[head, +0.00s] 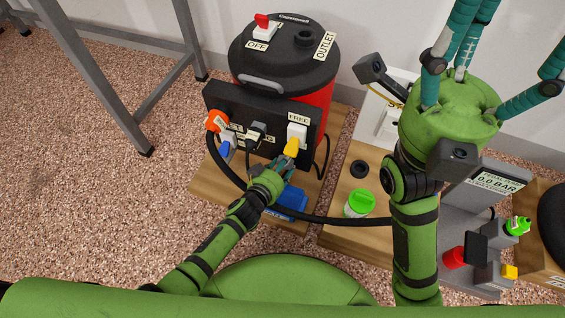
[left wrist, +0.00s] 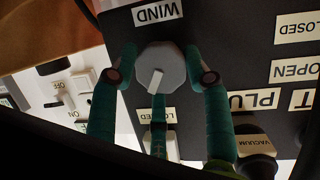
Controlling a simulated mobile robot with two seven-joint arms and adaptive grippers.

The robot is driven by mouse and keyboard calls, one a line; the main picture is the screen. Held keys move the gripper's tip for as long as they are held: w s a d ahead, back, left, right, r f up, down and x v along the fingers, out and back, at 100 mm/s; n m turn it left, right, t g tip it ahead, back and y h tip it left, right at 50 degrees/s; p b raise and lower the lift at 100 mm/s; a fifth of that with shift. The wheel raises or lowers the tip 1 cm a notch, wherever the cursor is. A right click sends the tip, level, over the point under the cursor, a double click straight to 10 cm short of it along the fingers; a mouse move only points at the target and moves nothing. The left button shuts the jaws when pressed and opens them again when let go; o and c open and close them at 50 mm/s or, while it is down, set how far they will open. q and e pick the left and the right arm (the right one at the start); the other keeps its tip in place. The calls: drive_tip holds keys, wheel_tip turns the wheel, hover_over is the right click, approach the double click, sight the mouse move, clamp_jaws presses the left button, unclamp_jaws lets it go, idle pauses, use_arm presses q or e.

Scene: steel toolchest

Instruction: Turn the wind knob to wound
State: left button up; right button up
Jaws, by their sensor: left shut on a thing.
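The wind knob (left wrist: 174,64) is a grey faceted dial with a pale pointer line, beside an upside-down WIND label (left wrist: 158,12) in the left wrist view. The pointer runs down and slightly left there, toward a label that a finger partly covers. My left gripper (left wrist: 161,74) is shut on the knob, with a fingertip at each side and a third finger below. In the head view my left gripper (head: 284,164) is at the lower right of the black panel (head: 262,104) and hides the knob. My right gripper (head: 460,62) is raised at right, its fingers spread and empty.
A black-and-red canister (head: 285,62) stands behind the panel. A black hose (head: 330,220) loops past my left wrist. A grey metal frame (head: 100,75) stands at left.

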use_arm(q)
drive_tip(key=shift+a+f+m+y, duration=0.2)
drive_tip(key=shift+a+m+y, duration=0.1)
drive_tip(key=shift+y, duration=0.1)
drive_tip(key=o, duration=1.1)
drive_tip(key=shift+d+r, duration=0.1)
drive_tip(key=shift+s, duration=0.1)
drive_tip(key=v, duration=1.2)
